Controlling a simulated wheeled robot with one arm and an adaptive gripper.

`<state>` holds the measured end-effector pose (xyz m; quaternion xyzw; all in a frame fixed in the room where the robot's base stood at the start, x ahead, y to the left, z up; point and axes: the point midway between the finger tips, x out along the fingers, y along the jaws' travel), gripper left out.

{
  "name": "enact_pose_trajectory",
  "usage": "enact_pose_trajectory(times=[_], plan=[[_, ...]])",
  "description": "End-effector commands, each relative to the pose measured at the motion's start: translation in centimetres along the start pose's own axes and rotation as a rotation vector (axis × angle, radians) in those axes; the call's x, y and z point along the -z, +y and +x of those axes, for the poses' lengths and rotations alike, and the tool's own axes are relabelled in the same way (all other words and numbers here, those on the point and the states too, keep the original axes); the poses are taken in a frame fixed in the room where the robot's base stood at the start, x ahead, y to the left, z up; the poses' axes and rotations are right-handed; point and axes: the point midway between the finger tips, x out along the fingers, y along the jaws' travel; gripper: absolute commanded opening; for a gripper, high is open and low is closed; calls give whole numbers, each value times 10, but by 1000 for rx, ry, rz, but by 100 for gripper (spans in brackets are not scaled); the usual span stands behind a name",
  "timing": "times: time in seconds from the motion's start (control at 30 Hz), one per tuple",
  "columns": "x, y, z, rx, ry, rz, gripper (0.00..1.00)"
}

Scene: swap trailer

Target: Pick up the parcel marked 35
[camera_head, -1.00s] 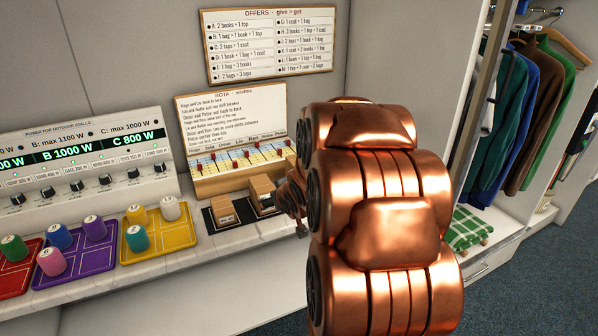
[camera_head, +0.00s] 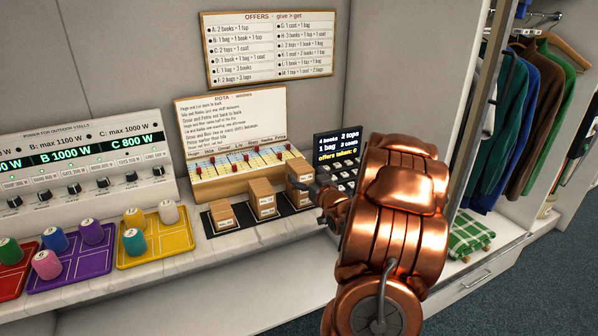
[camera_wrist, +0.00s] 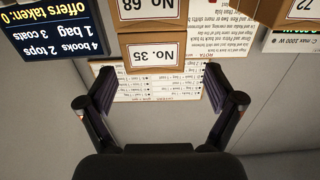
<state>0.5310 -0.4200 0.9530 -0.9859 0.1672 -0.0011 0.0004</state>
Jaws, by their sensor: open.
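The parcel marked 35 (camera_wrist: 152,53) is a brown box with a white "No. 35" label, shown upside down in the wrist view. It touches a parcel marked 68 (camera_wrist: 150,10), which shows above it in this inverted picture. My gripper (camera_wrist: 159,88) is open and empty, its two dark fingers apart, with parcel 35 ahead of and between their lines. In the head view my gripper (camera_head: 325,195) is beside the rightmost parcel stack (camera_head: 298,172); its labels are too small to read there and its lower part is partly hidden.
A middle parcel stack (camera_head: 262,193) and a left parcel (camera_head: 222,213) stand on the black mat (camera_head: 243,224). A dark display (camera_head: 338,150) with keys is close on the right. The rota board (camera_head: 232,130) is behind. Coloured trays (camera_head: 155,245) with spools lie left.

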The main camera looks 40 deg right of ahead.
Motion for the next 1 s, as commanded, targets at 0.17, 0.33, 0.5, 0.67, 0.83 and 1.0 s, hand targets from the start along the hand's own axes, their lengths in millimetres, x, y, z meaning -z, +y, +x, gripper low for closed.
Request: enact_pose_trajectory(times=[0.17,0.33,0.5,0.67,0.83,1.0], plan=[[0,0,12,-1,-1,0,92],[1,2,21,0,-1,-1,92],[1,4,38,2,-2,0,92],[1,5,58,0,0,-2,92],[-2,5,64,-1,-4,-1,92],[-2,5,63,-1,-3,-1,90]])
